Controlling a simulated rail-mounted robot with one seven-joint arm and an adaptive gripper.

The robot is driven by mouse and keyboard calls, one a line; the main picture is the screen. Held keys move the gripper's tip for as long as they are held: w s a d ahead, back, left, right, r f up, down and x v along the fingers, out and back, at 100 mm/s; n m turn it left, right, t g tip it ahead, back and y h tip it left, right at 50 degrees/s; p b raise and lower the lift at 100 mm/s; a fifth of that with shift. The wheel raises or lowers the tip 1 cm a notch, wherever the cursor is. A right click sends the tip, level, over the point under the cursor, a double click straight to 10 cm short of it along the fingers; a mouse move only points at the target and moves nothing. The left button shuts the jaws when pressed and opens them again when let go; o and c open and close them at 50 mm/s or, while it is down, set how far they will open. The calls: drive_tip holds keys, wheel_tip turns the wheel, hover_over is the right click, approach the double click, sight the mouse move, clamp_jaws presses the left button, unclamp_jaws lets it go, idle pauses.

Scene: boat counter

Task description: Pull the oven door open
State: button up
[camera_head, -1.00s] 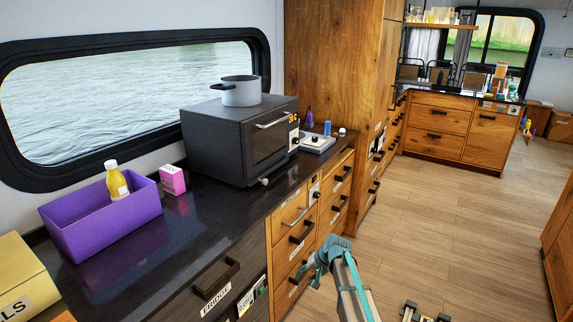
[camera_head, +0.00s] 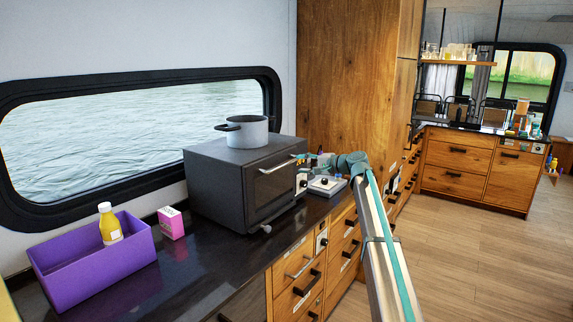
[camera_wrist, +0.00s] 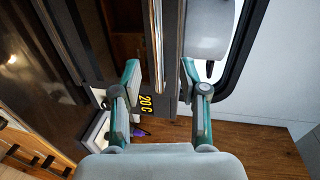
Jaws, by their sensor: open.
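The dark grey oven (camera_head: 218,190) sits on the counter. Its glass door (camera_head: 272,190) looks shut. A silver bar handle (camera_head: 278,165) runs along the top of the door. My gripper (camera_head: 304,160) is at the right end of this handle, small and partly hard to make out in the head view. In the wrist view my gripper (camera_wrist: 160,68) is open, with one finger on each side of the handle (camera_wrist: 157,45). I cannot tell whether either finger touches it. The oven's 20 C display (camera_wrist: 146,103) shows between the fingers.
A grey pot (camera_head: 243,133) stands on the oven. A white device with knobs (camera_head: 326,186) is on the counter right of the oven, beneath my arm. A purple bin (camera_head: 95,268) with a yellow bottle (camera_head: 109,225) and a pink box (camera_head: 170,222) stand left.

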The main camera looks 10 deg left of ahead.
sight(286, 164)
drive_tip(key=p+x, duration=0.1)
drive_tip(key=x, duration=0.3)
drive_tip(key=p+x, duration=0.1)
drive_tip(key=x, duration=0.3)
drive_tip(key=shift+w+f, duration=0.1)
drive_tip(key=shift+w, duration=0.2)
drive_tip(key=shift+p+x, duration=0.35)
drive_tip(key=shift+x, duration=0.45)
drive_tip(key=shift+f, duration=0.15)
clamp_jaws()
